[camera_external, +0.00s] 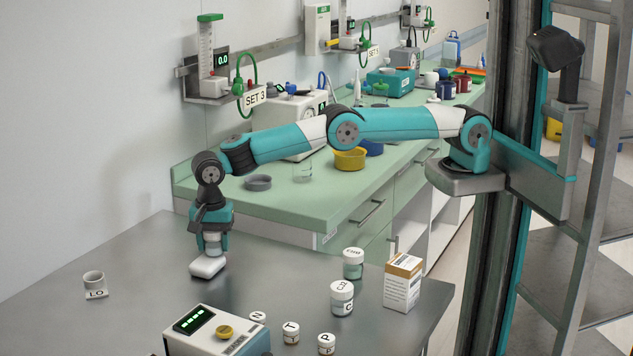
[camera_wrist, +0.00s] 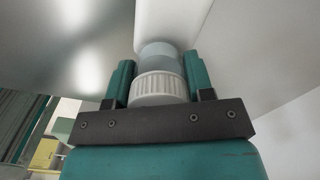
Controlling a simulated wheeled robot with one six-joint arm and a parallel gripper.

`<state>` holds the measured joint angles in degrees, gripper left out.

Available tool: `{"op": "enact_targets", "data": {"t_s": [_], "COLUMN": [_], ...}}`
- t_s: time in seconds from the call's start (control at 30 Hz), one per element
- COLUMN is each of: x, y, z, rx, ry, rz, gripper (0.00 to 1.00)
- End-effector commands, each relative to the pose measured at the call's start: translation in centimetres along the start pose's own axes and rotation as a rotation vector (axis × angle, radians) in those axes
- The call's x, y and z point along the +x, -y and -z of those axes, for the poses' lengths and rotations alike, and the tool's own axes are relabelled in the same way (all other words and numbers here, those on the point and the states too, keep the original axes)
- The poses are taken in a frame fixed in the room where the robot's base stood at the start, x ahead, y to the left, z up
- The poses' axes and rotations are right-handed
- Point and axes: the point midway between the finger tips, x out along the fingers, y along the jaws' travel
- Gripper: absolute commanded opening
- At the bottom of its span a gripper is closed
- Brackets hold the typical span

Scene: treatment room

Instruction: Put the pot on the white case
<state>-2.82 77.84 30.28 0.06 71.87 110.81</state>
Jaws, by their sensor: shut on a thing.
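The pot is a small jar with a white ribbed lid (camera_wrist: 158,89) and a pale translucent body. It is upright between the fingers of my gripper (camera_wrist: 160,82), which is shut on it. In the external view, the pot (camera_external: 212,246) shows below my gripper (camera_external: 212,238), directly over the white case (camera_external: 207,267). The white case is a small rounded block lying on the grey table; it also shows beyond the pot in the wrist view (camera_wrist: 165,20). The pot's base meets or nearly meets the case top; I cannot tell whether they touch.
A device with a green display (camera_external: 215,335) is in front. Several labelled white-lidded pots (camera_external: 342,300) and a carton (camera_external: 402,284) stand to the right. A green counter (camera_external: 330,200) with equipment is behind.

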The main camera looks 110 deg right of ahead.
Motion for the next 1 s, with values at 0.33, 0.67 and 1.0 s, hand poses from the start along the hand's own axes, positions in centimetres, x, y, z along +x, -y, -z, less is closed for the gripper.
{"op": "enact_targets", "data": {"t_s": [0.33,0.67,1.0], "x": [0.2,-2.4,-9.8], "y": [0.0,0.1,0.1], "z": [0.0,0.0,0.0], "rx": [0.0,0.0,0.0], "ry": [0.0,0.002,0.001], "rz": [-0.001,0.004,0.002], "gripper": [0.73,0.73,0.73]}}
